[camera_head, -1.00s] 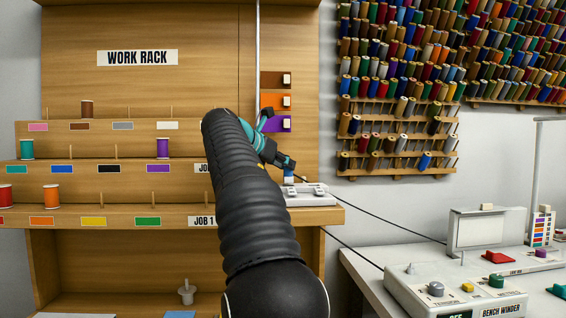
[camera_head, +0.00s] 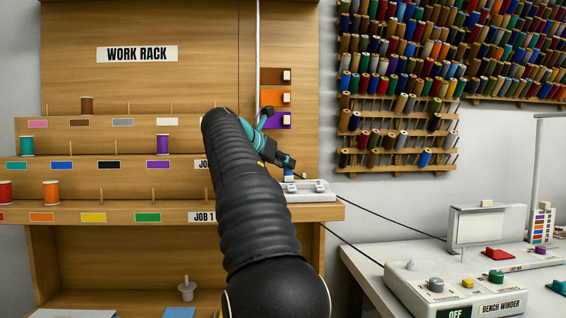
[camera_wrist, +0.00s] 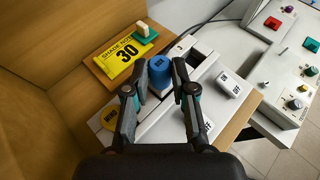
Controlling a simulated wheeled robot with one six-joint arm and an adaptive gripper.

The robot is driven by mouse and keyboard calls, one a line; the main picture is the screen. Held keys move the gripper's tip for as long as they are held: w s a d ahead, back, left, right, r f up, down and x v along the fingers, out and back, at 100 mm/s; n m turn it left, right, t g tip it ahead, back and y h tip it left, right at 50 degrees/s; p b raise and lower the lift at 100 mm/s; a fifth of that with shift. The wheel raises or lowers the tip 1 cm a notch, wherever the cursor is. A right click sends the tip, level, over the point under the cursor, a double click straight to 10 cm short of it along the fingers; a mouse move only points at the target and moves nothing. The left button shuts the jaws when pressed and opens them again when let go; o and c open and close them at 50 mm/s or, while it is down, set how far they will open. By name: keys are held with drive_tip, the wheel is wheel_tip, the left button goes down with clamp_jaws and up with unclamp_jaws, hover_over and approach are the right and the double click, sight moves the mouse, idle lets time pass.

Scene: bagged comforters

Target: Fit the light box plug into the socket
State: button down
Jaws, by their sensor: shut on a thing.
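My gripper (camera_wrist: 162,82) is shut on a blue plug (camera_wrist: 159,70), with one finger on each side of it. The plug is held over or at a white power strip (camera_wrist: 205,70) on the rack's lower shelf. The fingers and plug hide the spot beneath, so I cannot tell whether the plug is seated in a socket. In the head view, my gripper (camera_head: 287,163) points down to the right, and a bit of blue plug (camera_head: 289,174) shows just above the white strip (camera_head: 310,191).
A yellow shade card (camera_wrist: 122,60) numbered 30, with a green and white piece (camera_wrist: 144,34), lies left of the plug. A white switch block (camera_wrist: 231,84) is at right. Black cables (camera_head: 390,217) run toward the bench winder (camera_head: 455,285). Spools stand on the work rack (camera_head: 100,215).

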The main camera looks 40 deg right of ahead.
drive_tip(key=shift+f+b, duration=0.4)
drive_tip(key=shift+f, duration=0.35)
idle(0.3)
drive_tip(key=shift+c, duration=1.2)
unclamp_jaws()
drive_tip(key=shift+r, duration=0.1)
drive_tip(key=shift+s+a+r+p, duration=0.2)
drive_tip(key=shift+a+r+p, duration=0.45)
drive_tip(key=shift+a+p, duration=0.1)
drive_tip(key=shift+s+a+r+p, duration=0.15)
drive_tip(key=shift+a+r+p, duration=0.45)
drive_tip(key=shift+a+p, duration=0.1)
drive_tip(key=shift+s+a+r+p, duration=0.2)
drive_tip(key=shift+a+r+p, duration=0.1)
drive_tip(key=shift+a+r, duration=0.45)
drive_tip(key=shift+f, duration=0.1)
drive_tip(key=shift+a, duration=0.1)
drive_tip(key=v, duration=1.2)
